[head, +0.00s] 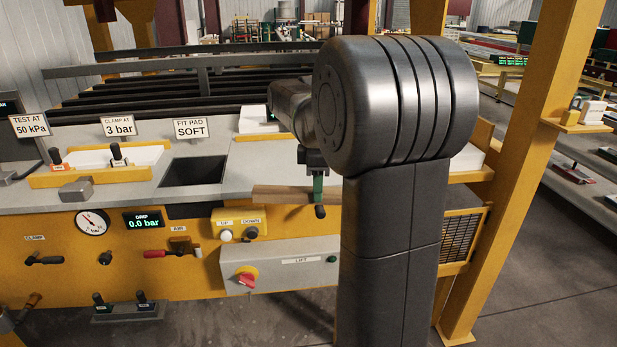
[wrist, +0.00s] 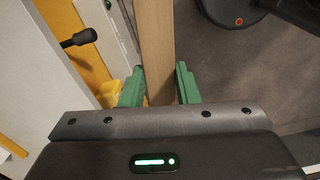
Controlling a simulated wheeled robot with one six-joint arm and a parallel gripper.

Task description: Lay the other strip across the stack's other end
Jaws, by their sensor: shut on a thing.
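A wooden strip (wrist: 157,45) runs lengthwise away from my gripper (wrist: 160,88) in the wrist view, between its two green fingers. My gripper is shut on the strip. In the head view, the strip (head: 285,194) shows as a brown bar in front of the bench edge, level with the counter. My gripper's green finger (head: 318,188) shows beside my large dark arm link, which hides part of the strip. I cannot make out the stack in either view.
The grey counter (head: 110,195) has a dark square opening (head: 195,171). Below it are a lift box (head: 278,266) with a red knob, a gauge (head: 92,222) and levers. A yellow post (head: 510,180) stands at right. Dark bars (head: 170,95) lie behind the counter.

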